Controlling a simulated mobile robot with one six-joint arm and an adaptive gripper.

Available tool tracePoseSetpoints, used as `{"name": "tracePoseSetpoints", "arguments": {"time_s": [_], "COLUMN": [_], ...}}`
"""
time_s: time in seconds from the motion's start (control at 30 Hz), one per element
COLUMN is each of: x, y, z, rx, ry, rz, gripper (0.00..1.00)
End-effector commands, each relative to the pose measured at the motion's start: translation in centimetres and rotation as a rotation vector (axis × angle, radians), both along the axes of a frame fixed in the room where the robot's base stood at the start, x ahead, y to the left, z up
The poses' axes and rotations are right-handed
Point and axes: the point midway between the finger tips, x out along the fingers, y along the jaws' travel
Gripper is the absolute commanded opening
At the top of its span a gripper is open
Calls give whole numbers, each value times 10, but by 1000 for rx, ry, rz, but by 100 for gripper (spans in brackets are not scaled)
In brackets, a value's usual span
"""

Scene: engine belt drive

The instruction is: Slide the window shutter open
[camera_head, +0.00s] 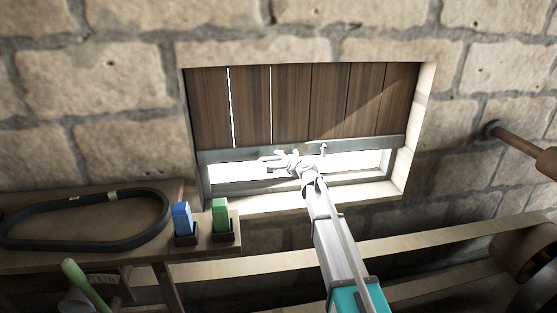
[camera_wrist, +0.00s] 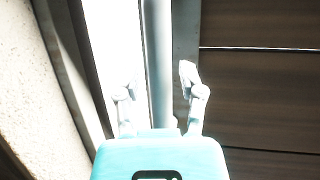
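The window shutter (camera_head: 292,100) is a panel of dark brown wooden planks with a grey metal rail (camera_head: 230,155) along its lower edge. It covers most of the window opening, with a bright strip of window (camera_head: 235,172) below the rail. A small metal fitting (camera_head: 323,149) shows at the rail. My gripper (camera_head: 272,158) is at the rail's height in front of the bright strip. In the wrist view my gripper (camera_wrist: 157,82) has its fingers spread, with a grey bar (camera_wrist: 160,60) between them and the shutter planks (camera_wrist: 260,75) at right. Contact with the bar cannot be told.
A pale stone sill and frame (camera_head: 412,130) surround the window in a stone wall. At left, a wooden bench (camera_head: 60,262) holds a black belt (camera_head: 90,245), a blue block (camera_head: 182,218) and a green block (camera_head: 220,213). A wooden peg (camera_head: 515,140) sticks out at right.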

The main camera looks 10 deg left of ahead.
Motion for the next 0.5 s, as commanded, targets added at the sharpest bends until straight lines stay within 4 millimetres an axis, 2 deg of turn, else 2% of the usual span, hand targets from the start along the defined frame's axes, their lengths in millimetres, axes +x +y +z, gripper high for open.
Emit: {"name": "tracePoseSetpoints", "arguments": {"time_s": [0.03,0.2,0.5], "x": [0,0,0], "y": [0,0,0], "z": [0,0,1], "rx": [0,0,0], "ry": [0,0,0], "rz": [0,0,0], "gripper": [33,1,0]}}
